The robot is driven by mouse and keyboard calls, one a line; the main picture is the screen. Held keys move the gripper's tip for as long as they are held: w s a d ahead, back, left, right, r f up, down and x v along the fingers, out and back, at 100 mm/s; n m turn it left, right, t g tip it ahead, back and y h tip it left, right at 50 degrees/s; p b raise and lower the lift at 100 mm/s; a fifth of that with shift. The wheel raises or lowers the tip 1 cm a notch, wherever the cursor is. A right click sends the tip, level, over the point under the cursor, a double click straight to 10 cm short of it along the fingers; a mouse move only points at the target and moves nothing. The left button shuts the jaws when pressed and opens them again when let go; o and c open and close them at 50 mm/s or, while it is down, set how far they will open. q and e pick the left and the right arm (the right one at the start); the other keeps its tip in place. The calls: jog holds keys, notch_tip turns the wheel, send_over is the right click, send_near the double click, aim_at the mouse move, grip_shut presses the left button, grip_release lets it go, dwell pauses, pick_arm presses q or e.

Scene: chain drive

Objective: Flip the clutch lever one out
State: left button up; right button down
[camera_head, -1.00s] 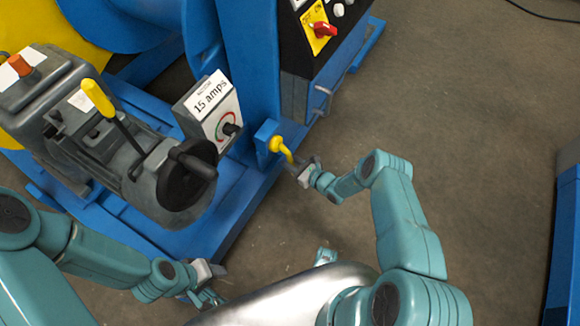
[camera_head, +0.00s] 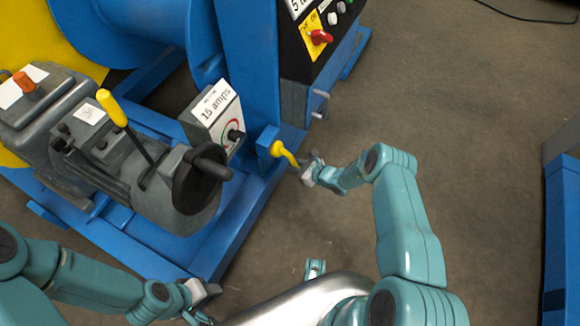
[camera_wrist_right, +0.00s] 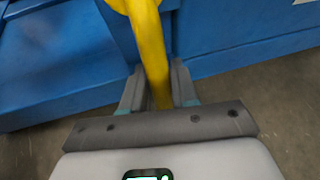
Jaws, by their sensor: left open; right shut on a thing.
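A yellow lever (camera_head: 284,153) sticks out from a blue bracket (camera_head: 265,139) on the side of the blue machine. I cannot read any label on it. My right gripper (camera_head: 306,166) is at the lever's free end, shut on it. In the right wrist view the yellow lever (camera_wrist_right: 150,48) runs down between the two fingers (camera_wrist_right: 157,92). The stretch of lever nearest the palm is hidden. A second lever with a yellow handle (camera_head: 112,108) stands on the grey unit, away from both grippers. My left gripper (camera_head: 205,303) is open and empty, low in the head view.
A grey unit (camera_head: 72,152) with a black crank wheel (camera_head: 203,184) stands left of the lever. A "15 amps" box (camera_head: 214,116) is above the bracket. A red switch (camera_head: 320,37) sits on the control panel.

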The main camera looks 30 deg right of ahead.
jog(key=shift+d+r+g+p, duration=0.1)
jog(key=shift+r+g+p, duration=0.2)
jog(key=shift+r+p, duration=0.4)
jog(key=r+g+h+p, duration=0.1)
jog(key=p, duration=0.2)
jog(key=s+d+r+g+h+p, duration=0.1)
jog(key=r+g+p, duration=0.1)
jog(key=p, duration=0.1)
jog(key=r+g+h+p, duration=0.1)
jog(key=p, duration=0.2)
jog(key=shift+s+d+r+n, duration=0.15)
jog(key=shift+r+n, duration=0.1)
jog(key=shift+n, duration=0.15)
jog(key=shift+g+h+p, duration=0.35)
jog(key=shift+g+h, duration=0.05)
jog(key=shift+g, duration=0.1)
jog(key=shift+r+g+h+b, duration=0.15)
jog(key=shift+g+h+b, duration=0.2)
jog(key=shift+b, duration=0.25)
jog(key=shift+r+g+b, duration=0.25)
jog(key=shift+r+b, duration=0.2)
jog(key=shift+b, duration=0.05)
jog(key=shift+h, duration=0.25)
jog(key=c, duration=1)
grip_release()
jog(key=shift+c, duration=0.2)
jog(key=shift+s, duration=0.1)
